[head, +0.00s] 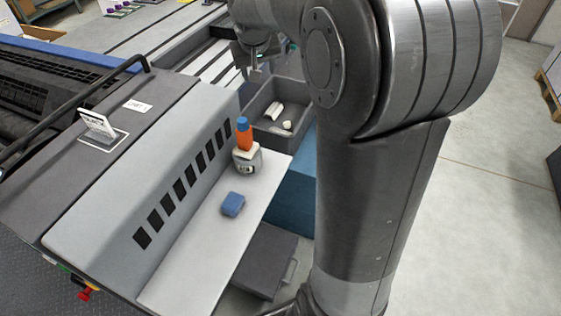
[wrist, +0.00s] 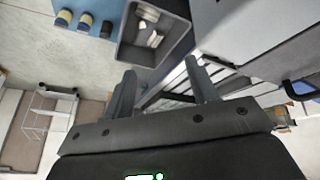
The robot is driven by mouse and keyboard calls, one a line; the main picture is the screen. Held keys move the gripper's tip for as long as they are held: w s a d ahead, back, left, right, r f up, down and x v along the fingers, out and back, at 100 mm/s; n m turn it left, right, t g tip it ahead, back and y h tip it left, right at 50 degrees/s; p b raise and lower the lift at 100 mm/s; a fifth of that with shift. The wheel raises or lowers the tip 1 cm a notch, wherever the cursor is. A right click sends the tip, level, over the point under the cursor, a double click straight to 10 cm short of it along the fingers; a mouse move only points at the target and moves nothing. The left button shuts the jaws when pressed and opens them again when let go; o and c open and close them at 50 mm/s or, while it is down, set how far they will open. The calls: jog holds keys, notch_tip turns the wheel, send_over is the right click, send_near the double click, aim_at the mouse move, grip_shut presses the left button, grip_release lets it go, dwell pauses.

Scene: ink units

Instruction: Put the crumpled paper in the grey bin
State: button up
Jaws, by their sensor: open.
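The grey bin (head: 264,139) stands past the end of the white ledge, partly hidden behind my arm. It also shows in the wrist view (wrist: 179,35), above and beyond the fingers. Inside it lie a pale elongated piece (head: 274,109) and a smaller pale lump (head: 287,125); these look like crumpled paper, but I cannot be sure. Pale pieces also show in the bin in the wrist view (wrist: 154,38). My gripper (wrist: 160,68) is open, with nothing visible between its fingers. In the head view my gripper (head: 257,72) is small, near the bin's far left edge.
A blue block (head: 232,204) and a white container with an orange-and-blue bottle (head: 244,135) sit on the white ledge (head: 200,245). The grey machine (head: 110,170) carries a small upright card (head: 97,124). Several rolls (wrist: 85,22) stand beside the bin on a blue surface.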

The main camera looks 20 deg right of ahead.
jog(key=s+a+y, duration=0.1)
jog(key=s+a, duration=0.2)
jog(key=s, duration=1.2)
jog(key=s+a+n+y, duration=0.1)
jog(key=s+a, duration=0.2)
jog(key=s, duration=1.2)
jog(key=shift+s+a+f+t, duration=0.25)
jog(key=shift+s+f+t, duration=0.15)
